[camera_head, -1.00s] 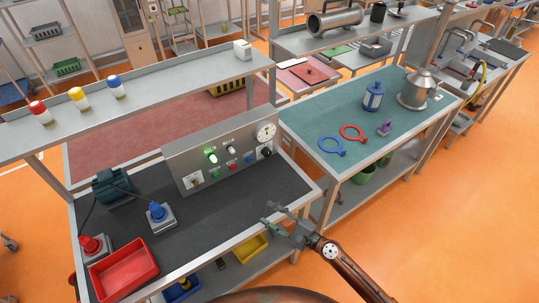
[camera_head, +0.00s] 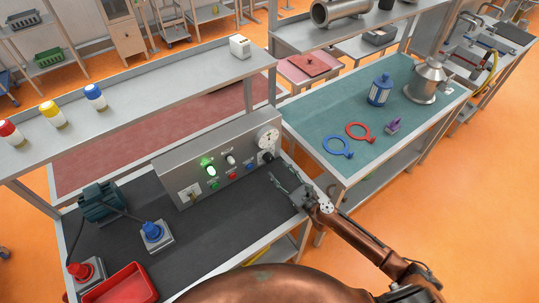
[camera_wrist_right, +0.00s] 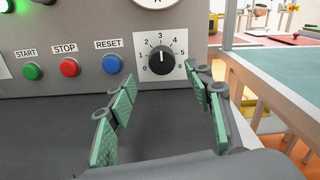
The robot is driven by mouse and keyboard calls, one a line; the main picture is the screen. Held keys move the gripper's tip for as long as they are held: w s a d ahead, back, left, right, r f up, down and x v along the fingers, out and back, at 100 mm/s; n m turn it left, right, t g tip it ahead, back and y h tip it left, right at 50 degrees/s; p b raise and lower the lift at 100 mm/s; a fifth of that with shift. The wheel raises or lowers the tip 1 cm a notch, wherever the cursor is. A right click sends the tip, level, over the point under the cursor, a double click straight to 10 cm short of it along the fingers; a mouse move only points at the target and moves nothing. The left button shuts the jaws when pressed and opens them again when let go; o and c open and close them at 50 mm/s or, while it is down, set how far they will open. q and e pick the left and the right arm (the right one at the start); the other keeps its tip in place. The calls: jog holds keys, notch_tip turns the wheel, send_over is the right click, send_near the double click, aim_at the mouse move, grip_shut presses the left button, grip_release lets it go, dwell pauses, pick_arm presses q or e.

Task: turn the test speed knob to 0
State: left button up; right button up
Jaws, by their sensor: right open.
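The test speed knob (camera_wrist_right: 161,60) is a black round knob on a white dial plate (camera_wrist_right: 180,42) marked 0 to 6, low on the grey control panel (camera_head: 190,160). Its white pointer line points up, at about 3. In the head view the knob (camera_head: 267,157) is at the panel's right end, under the round gauge. My right gripper (camera_head: 282,174) is open and empty, just in front of the knob and apart from it. In the wrist view its green-padded fingers (camera_wrist_right: 160,92) stand either side of and below the knob. My left gripper is out of view.
Green START (camera_wrist_right: 32,71), red STOP (camera_wrist_right: 70,67) and blue RESET (camera_wrist_right: 111,64) buttons lie left of the knob. The round gauge (camera_head: 267,138) is above it. A teal-topped table (camera_head: 330,110) stands to the right.

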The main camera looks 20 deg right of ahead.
aim_at(270, 160)
jog(key=x, duration=0.4)
jog(key=shift+w+r, duration=0.15)
jog(key=shift+w, duration=0.1)
jog(key=shift+x, duration=1.25)
jog(key=c, duration=1.2)
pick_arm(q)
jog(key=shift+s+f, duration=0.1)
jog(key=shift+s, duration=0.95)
pick_arm(e)
jog(key=shift+o, duration=0.2)
